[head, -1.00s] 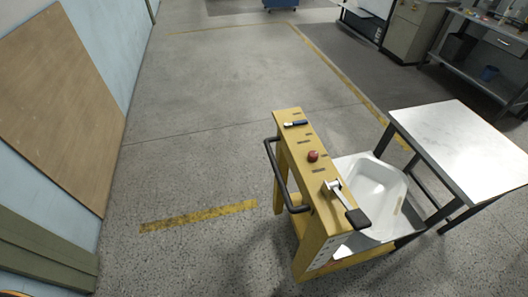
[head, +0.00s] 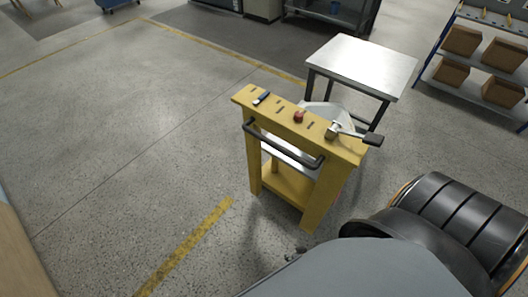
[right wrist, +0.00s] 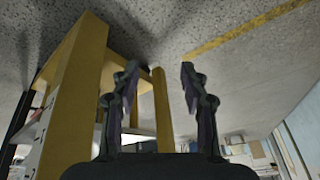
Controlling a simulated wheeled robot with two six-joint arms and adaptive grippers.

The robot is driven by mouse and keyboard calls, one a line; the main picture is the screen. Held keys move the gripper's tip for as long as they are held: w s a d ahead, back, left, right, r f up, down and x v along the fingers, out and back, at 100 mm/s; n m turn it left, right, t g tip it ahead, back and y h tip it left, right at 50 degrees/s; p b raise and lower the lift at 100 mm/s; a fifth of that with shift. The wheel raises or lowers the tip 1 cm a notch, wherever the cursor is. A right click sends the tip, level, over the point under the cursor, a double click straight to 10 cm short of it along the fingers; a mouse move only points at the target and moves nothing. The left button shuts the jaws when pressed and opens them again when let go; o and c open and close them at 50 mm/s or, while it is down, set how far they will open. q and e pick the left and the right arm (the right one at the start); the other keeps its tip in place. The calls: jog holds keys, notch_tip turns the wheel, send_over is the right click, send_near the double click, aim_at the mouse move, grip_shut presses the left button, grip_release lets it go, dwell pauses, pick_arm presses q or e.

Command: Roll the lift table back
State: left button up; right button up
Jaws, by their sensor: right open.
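The yellow lift table (head: 255,165) stands on the floor in the middle of the head view. Its dark handle bar (head: 280,148) faces me. A white bathtub shell (head: 322,112) shows partly behind its top panel, which hides the rest. The panel carries a red button (head: 298,117) and a lever (head: 350,132). My right gripper shows in the right wrist view (right wrist: 159,85), open and empty, with yellow posts (right wrist: 78,95) to its left and behind. In the head view, my right arm hides most of it. My left gripper is not in view.
A table with a pale top (head: 362,65) stands just behind the lift table. A shelf with brown boxes (head: 502,55) is at the right. Yellow floor tape (head: 190,245) lies at front left. Open floor spreads to the left.

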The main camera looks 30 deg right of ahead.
jog(key=w+a+r+m+t+b, duration=0.1)
jog(key=w+r+m+t, duration=0.15)
jog(key=w, duration=0.25)
jog(key=w+a+r+m+t, duration=0.1)
jog(key=w+r, duration=0.2)
jog(key=w, duration=0.2)
jog(key=m+t+h+b, duration=0.3)
jog(key=m+t+h, duration=0.35)
jog(key=m, duration=1.15)
send_near(275, 148)
jog(key=w, duration=0.1)
jog(key=shift+n, duration=0.35)
jog(key=p+x, duration=0.1)
jog(key=x, duration=0.9)
jog(key=shift+s+d+p, duration=0.1)
jog(key=shift+d+p, duration=0.05)
jog(key=shift+p, duration=0.2)
jog(key=shift+w+d+f, duration=0.15)
jog(key=shift+w+d, duration=0.05)
jog(key=shift+w, duration=0.25)
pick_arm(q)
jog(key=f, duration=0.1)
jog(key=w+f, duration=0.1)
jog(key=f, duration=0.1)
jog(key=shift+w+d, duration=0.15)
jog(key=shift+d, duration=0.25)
pick_arm(e)
grip_shut()
